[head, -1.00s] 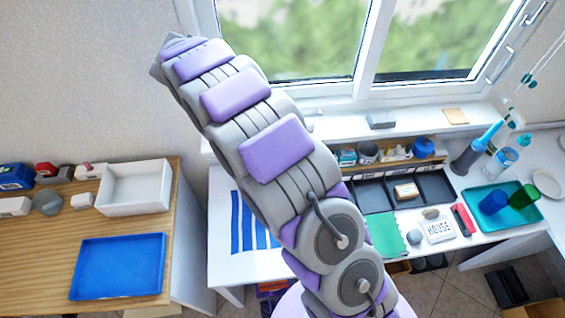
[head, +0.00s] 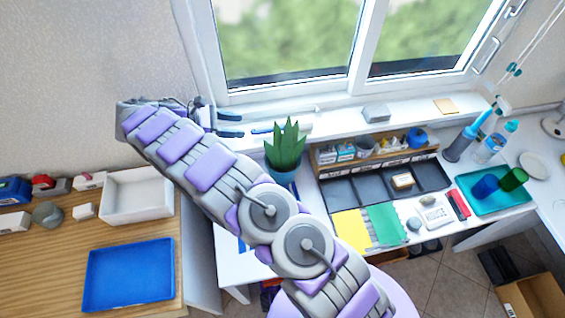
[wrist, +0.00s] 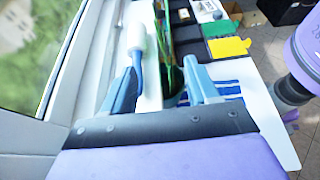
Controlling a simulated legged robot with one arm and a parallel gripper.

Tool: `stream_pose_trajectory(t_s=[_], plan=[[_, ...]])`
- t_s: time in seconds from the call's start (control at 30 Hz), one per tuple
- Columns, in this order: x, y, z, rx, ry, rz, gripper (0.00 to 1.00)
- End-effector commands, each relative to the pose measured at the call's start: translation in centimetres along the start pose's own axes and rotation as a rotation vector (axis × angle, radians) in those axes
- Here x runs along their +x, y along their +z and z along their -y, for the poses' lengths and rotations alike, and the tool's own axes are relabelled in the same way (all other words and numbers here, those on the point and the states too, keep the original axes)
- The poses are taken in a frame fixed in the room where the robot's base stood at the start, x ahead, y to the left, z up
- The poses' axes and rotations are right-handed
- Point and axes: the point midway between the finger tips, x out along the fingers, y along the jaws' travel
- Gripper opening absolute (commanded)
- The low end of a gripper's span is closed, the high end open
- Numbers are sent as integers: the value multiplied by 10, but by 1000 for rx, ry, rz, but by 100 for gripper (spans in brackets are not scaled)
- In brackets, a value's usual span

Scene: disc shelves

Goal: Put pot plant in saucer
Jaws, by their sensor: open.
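The pot plant (head: 284,148), with spiky green leaves in a blue-grey pot (head: 283,180), stands upright on the white desk below the windowsill. My gripper (head: 231,125) is open and empty, to the left of the plant, its fingers pointing right towards it. In the wrist view, the plant (wrist: 170,75) shows between and beyond the open fingers of my gripper (wrist: 163,88); whether they touch it I cannot tell. A pale round dish, likely the saucer (head: 533,165), lies empty at the right of the desk.
A black tray organiser (head: 340,190) and a box rack stand right of the plant. A teal tray (head: 490,203) with cups lies before the dish. A white-headed, blue-handled tool (wrist: 137,45) lies near the left finger. The window is behind.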

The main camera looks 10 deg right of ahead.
Motion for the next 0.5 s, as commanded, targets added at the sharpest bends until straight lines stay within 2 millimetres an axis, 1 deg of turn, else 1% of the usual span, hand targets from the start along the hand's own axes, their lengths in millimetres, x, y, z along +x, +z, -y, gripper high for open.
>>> stream_pose_trajectory(t_s=[0.5], plan=[[27, 0, -1, 5, -1, 2, 59]])
